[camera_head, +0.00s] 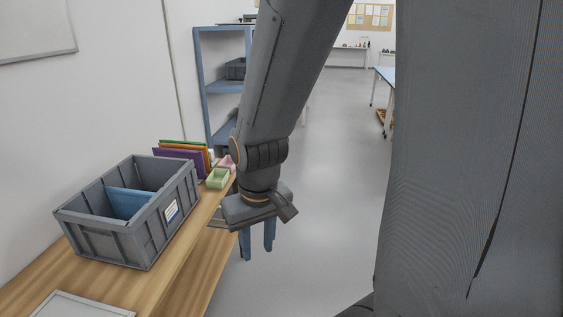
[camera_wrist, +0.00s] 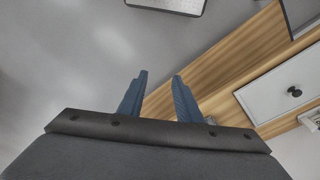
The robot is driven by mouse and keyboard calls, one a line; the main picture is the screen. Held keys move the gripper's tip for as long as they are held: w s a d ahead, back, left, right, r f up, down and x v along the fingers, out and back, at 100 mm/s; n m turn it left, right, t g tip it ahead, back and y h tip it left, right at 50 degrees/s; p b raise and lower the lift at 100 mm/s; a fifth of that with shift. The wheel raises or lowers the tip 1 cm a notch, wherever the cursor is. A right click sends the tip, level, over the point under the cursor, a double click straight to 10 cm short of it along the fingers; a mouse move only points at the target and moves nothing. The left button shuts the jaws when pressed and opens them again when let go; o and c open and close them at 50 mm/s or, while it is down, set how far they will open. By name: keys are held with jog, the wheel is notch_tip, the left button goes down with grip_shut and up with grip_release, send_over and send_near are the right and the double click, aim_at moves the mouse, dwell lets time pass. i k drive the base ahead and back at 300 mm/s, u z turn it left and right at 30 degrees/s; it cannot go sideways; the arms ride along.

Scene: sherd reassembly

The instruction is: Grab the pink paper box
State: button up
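A small pink box (camera_head: 227,162) sits on the wooden table behind a small green box, partly hidden by the green box and my arm. My gripper (camera_head: 257,252) hangs beside the table's right edge, over the floor, nearer than the pink box and apart from it. Its two blue fingers also show in the wrist view (camera_wrist: 160,88), spread apart with nothing between them. The pink box does not show in the wrist view.
A grey crate (camera_head: 150,243) holding a blue panel stands on the wooden table (camera_head: 190,270). The green box (camera_head: 218,178) and coloured folders (camera_head: 180,160) stand behind it. A white tray (camera_wrist: 285,88) lies on the table.

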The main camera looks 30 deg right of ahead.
aim_at(227, 163)
jog(key=z, duration=0.25)
jog(key=i, duration=0.5)
jog(key=u, duration=0.2)
jog(key=k, duration=0.35)
jog(key=z, duration=0.9)
jog(key=i, duration=1.2)
jog(key=u, duration=1.25)
jog(key=i, duration=0.8)
jog(key=u, duration=0.1)
